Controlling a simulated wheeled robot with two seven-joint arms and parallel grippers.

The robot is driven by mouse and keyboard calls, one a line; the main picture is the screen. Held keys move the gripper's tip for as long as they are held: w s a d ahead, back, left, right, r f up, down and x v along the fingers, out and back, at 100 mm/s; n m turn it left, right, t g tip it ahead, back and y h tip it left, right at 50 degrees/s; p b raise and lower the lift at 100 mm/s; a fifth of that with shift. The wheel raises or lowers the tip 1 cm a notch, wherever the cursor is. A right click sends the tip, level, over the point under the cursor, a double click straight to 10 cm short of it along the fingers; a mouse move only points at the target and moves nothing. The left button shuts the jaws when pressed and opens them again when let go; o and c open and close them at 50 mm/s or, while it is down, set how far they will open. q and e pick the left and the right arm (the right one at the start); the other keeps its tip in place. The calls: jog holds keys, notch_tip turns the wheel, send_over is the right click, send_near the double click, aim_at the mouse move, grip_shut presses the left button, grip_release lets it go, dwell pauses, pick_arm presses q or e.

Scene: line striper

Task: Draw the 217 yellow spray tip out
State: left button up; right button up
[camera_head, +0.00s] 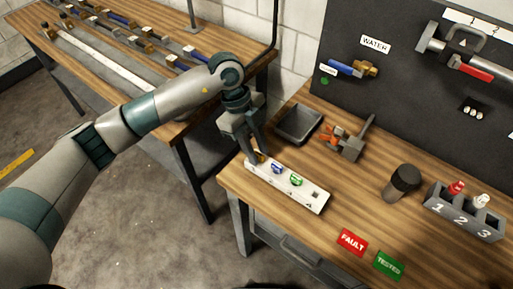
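A white block (313,197) lies near the left end of the workbench. A small yellow tip (261,157) sits at the block's far left end, and its number cannot be read. A blue round tip (277,169) and a green round tip (295,180) sit beside it in the same block. My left gripper (257,156) points down at the left end, with its fingers close around the yellow tip and partly hiding it. I cannot tell whether the fingers press on it. My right gripper is out of view.
A grey tray (298,124) and a grey fixture with an orange part (345,144) stand behind the block. A dark cylinder (402,183), a numbered holder (464,216), a red FAULT label (352,242) and a green TESTED label (389,265) are to the right.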

pick_arm(q)
grip_shut()
jog(key=shift+r+p, duration=0.55)
jog(key=shift+r, duration=0.15)
dwell(0.6)
jog(key=shift+r+p, duration=1.65)
jog(key=shift+r, duration=0.75)
